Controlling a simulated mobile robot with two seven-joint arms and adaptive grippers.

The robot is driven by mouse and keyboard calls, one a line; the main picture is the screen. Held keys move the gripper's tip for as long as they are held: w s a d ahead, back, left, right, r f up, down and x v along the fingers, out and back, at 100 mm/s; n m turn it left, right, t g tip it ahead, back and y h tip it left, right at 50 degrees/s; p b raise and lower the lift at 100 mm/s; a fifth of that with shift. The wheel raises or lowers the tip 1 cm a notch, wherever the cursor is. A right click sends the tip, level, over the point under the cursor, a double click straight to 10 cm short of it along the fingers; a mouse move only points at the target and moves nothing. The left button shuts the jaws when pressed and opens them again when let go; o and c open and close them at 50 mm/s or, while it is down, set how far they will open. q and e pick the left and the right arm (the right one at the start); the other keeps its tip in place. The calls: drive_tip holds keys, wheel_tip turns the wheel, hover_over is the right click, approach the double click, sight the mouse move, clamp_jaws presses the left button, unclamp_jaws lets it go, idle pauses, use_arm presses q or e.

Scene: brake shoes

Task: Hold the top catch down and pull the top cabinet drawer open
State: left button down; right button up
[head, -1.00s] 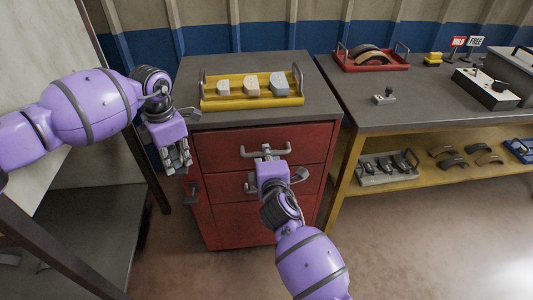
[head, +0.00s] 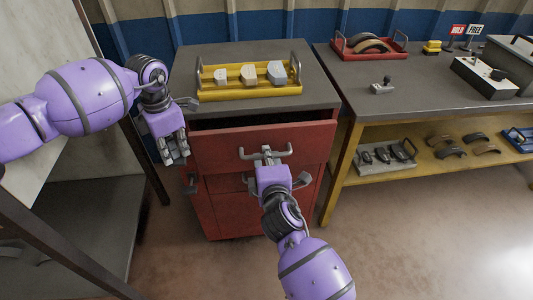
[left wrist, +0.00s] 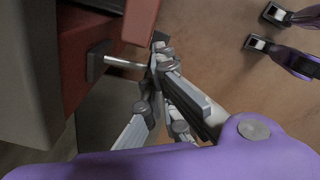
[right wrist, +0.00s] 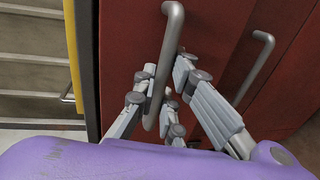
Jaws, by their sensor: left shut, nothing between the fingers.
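The red cabinet's top drawer (head: 225,150) stands partly open, with a dark gap (head: 245,121) behind its front under the grey top. My right gripper (head: 267,155) has its fingers on either side of the top drawer's grey bar handle (head: 287,151). In the right wrist view the handle (right wrist: 172,35) passes between the fingers. My left gripper (head: 178,155) is shut at the drawer's left edge. In the left wrist view its fingertips (left wrist: 160,52) are at the end of a metal catch lever (left wrist: 122,63); whether it is pressed down I cannot tell. The head view hides this catch behind the gripper.
A yellow tray (head: 250,91) with blocks stands on the cabinet. A lower catch (head: 190,184) shows on the cabinet's left side. A workbench (head: 430,110) stands close on the right, a dark shelf frame (head: 90,215) on the left. The floor in front is clear.

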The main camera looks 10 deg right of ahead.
drive_tip(key=o, duration=0.4)
drive_tip(key=v, duration=1.2)
drive_tip(key=shift+s, duration=0.1)
use_arm(q)
wheel_tip(320, 180, up, 11)
idle(1.7)
idle(0.5)
